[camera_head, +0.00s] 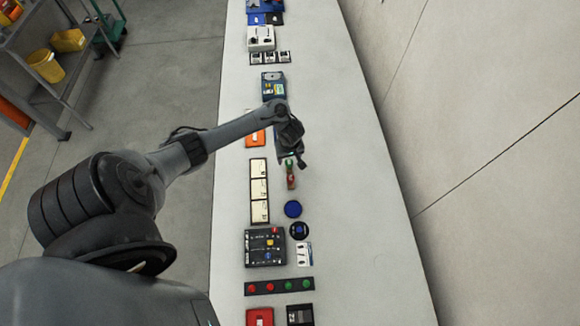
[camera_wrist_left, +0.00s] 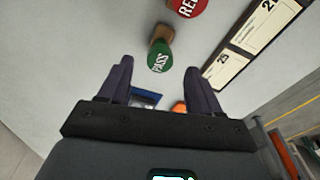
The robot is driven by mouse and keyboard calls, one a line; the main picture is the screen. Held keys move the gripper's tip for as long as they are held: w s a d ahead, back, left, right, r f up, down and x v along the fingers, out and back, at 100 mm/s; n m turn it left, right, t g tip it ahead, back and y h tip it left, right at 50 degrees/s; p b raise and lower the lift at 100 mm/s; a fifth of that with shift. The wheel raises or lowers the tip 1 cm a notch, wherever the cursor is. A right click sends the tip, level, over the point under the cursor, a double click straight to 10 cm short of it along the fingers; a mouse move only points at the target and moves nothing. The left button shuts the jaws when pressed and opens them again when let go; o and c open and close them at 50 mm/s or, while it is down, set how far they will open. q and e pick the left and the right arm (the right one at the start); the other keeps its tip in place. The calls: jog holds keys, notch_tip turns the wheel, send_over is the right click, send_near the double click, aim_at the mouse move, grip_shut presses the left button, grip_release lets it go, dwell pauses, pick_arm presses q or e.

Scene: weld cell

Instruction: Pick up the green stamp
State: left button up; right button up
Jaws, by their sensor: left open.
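The green stamp (camera_wrist_left: 158,56) shows in the left wrist view with its round green top, marked "PASS", facing the camera and a brown body behind it. In the head view the green stamp (camera_head: 288,163) is small and close to the gripper. My left gripper (camera_wrist_left: 157,68) is open and empty, with one finger on each side of the green top in the picture; I cannot tell the remaining distance. In the head view my left gripper (camera_head: 292,157) is over the table by the stamp. My right gripper is not in view.
A red stamp (camera_wrist_left: 188,6) stands close beside the green one. A dark frame of white number cards (camera_head: 259,190) lies to the left. The table's right side (camera_head: 350,220) is clear.

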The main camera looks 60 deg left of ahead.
aim_at(289, 162)
pick_arm(q)
jog(key=shift+f, duration=0.45)
notch_tip(289, 162, down, 4)
jog(key=shift+b, duration=0.8)
jog(key=shift+w+a+f, duration=0.1)
jog(key=shift+f, duration=0.45)
jog(key=c, duration=1.1)
